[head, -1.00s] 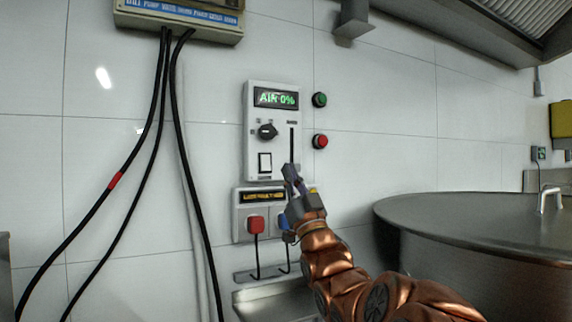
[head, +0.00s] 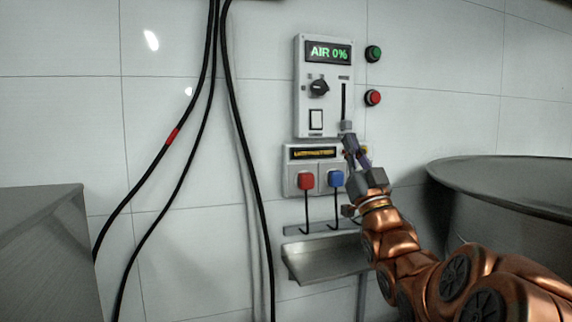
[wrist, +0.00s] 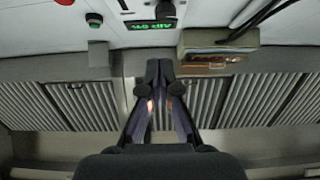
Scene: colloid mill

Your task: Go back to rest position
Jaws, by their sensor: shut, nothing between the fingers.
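My gripper (head: 352,143) is on the copper arm in the head view, its fingers pointing up near the lower right corner of the white control panel (head: 302,100). I cannot tell if it touches the panel. The panel has a green "AIR 0%" display (head: 328,52), a black knob (head: 319,87), a rocker switch (head: 316,119) and a vertical slider slot (head: 344,100). In the wrist view, the gripper (wrist: 158,68) has its fingertips together with nothing between them, and the display (wrist: 151,25) shows beyond them, upside down.
A green button (head: 373,54) and a red button (head: 373,97) sit right of the panel. Below are a red plug (head: 305,181), a blue plug (head: 336,178) and a metal tray (head: 320,262). A large steel vessel (head: 500,175) stands at right. Black cables (head: 207,90) hang at left.

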